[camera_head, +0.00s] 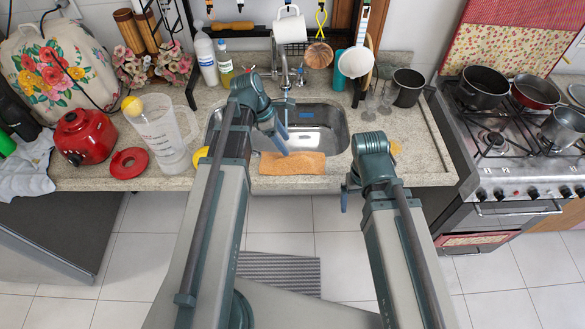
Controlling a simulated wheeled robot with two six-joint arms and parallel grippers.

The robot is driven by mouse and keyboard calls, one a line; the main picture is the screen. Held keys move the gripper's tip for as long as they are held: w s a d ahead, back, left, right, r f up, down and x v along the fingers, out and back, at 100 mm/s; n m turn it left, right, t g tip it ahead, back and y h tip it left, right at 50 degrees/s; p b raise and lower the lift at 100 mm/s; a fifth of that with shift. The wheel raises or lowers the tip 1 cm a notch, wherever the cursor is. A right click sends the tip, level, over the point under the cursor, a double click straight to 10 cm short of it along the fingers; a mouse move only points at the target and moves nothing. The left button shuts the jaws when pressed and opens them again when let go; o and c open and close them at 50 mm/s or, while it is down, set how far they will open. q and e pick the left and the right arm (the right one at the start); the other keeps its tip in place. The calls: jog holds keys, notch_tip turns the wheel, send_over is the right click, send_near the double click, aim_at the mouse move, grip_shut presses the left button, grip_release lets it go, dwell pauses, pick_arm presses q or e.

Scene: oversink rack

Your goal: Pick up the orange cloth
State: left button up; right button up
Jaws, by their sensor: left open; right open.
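The orange cloth (297,164) lies flat along the front edge of the sink (318,136), a little right of the middle of the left arm's reach. My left gripper (281,145) hangs over the left part of the sink, just above and behind the cloth's left end in the picture. It looks open and empty, with its fingers seen small and from above. My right gripper (345,196) is at the counter's front edge, right of the cloth and apart from it. It is open, mostly hidden behind my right wrist.
A clear measuring jug (165,138), red blender base (84,137) and red lid (128,163) stand on the left counter. A dark cup (408,88) and glasses are right of the sink. The stove (510,150) with pots is at far right.

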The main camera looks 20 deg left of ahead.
aim_at(291, 157)
pick_arm(q)
jog(key=shift+x, duration=0.8)
pick_arm(e)
jog(key=shift+f, duration=0.7)
pick_arm(q)
jog(key=b+x, duration=0.2)
jog(key=s+b+x, duration=0.1)
jog(key=b+x, duration=0.1)
jog(key=b, duration=0.1)
jog(key=shift+a+f, duration=0.1)
jog(key=shift+f, duration=0.25)
jog(key=shift+w+d+f, duration=0.1)
jog(key=shift+d+f, duration=0.15)
pick_arm(e)
notch_tip(291, 157, down, 5)
pick_arm(q)
jog(key=shift+f+b, duration=0.15)
jog(key=shift+b, duration=0.2)
pick_arm(e)
jog(key=shift+f, duration=0.15)
pick_arm(q)
grip_shut()
